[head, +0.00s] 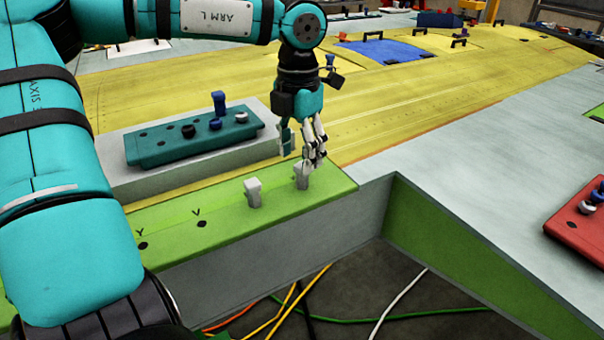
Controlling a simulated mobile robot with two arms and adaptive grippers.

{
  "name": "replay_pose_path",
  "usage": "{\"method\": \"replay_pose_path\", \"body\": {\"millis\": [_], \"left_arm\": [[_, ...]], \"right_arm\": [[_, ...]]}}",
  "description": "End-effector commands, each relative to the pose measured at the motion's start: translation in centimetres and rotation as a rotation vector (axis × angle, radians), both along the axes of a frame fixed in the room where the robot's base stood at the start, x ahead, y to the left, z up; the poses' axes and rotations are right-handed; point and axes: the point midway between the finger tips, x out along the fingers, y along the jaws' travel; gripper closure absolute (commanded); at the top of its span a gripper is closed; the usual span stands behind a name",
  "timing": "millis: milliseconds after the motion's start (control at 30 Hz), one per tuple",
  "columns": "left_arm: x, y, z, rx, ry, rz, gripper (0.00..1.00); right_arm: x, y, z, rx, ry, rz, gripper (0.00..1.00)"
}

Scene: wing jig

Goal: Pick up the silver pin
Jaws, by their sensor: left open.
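Two pale silver-grey pins stand upright in the light green strip at the front edge of the bench. One silver pin (302,179) is on the right, directly below my left gripper. The other silver pin (253,194) is to its left, clear of the gripper. My left gripper (305,160) is open and points down, with its fingertips at the top of the right pin. I cannot tell whether the fingers are around the pin or just above it. My right gripper is out of view.
A teal block (190,141) with blue, black and white knobs sits on a grey base left of the gripper. A red block (585,222) is at far right. The yellow wing panel (420,95) lies behind. A floor gap with cables opens in front.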

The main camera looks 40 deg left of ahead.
Motion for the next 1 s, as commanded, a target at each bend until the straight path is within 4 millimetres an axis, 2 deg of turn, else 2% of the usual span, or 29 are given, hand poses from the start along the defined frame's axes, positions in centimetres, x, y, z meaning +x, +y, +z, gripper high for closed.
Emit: {"method": "replay_pose_path", "body": {"millis": [133, 300, 567, 900, 967, 1000], "left_arm": [[0.5, -0.2, -2.1, -0.001, 0.008, -0.002, 0.48], [0.6, -0.2, -4.1, -0.001, 0.003, -0.002, 0.48], [0.6, -0.2, -4.4, 0.000, 0.001, -0.001, 0.48], [0.6, -0.2, -4.3, 0.000, 0.001, -0.001, 0.93], [0.6, -0.2, -4.3, 0.000, 0.001, -0.001, 1.00], [0.6, -0.2, -4.3, 0.000, 0.001, -0.001, 1.00]], "right_arm": [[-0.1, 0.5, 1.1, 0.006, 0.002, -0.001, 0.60], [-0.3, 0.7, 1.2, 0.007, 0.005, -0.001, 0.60], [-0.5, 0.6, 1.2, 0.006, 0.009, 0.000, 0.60], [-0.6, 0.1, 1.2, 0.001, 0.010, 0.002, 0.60], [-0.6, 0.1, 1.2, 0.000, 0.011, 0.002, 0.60], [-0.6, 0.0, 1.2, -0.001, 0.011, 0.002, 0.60]]}}
